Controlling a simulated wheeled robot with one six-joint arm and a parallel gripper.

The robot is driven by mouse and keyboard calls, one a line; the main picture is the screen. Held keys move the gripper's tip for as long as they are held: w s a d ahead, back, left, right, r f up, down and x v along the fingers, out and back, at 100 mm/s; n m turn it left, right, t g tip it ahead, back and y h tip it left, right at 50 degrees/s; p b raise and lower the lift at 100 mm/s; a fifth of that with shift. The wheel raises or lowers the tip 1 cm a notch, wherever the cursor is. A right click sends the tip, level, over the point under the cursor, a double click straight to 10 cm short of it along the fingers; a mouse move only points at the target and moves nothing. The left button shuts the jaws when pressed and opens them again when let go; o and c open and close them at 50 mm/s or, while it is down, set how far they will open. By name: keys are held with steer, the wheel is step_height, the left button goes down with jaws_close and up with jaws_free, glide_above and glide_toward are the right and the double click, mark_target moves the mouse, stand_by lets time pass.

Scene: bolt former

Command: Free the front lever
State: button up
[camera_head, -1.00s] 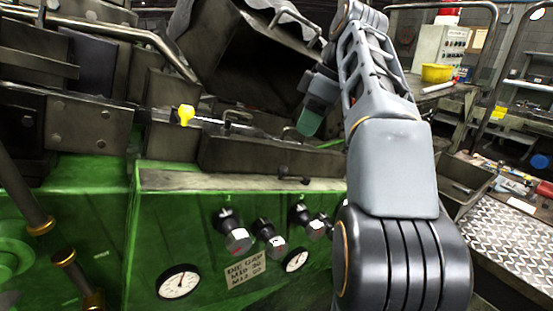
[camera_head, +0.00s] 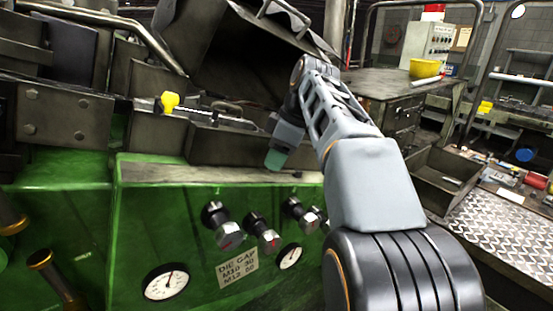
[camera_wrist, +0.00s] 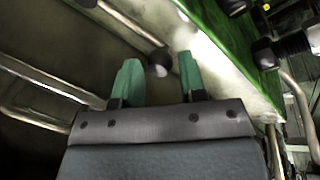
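My gripper (camera_head: 275,161) hangs over the grey front ledge of the green machine, its green fingertips pointing down. In the wrist view my gripper (camera_wrist: 158,60) is open, with two green fingers apart and nothing clamped. A dark rod with a round end (camera_wrist: 159,61) shows between and beyond the fingertips; I cannot tell whether they touch it, or whether it is the front lever. A yellow-knobbed lever (camera_head: 169,102) with a thin rod lies across the machine top, left of my gripper. The ledge spot right behind my gripper is hidden in the head view.
A dark hopper (camera_head: 235,60) stands open behind the lever. Bolt-headed knobs (camera_head: 222,228) and a dial gauge (camera_head: 166,282) stick out on the green front (camera_head: 150,215).

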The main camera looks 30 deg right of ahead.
steer(key=shift+a+f, duration=0.1)
steer(key=shift+f, duration=0.25)
jaws_close()
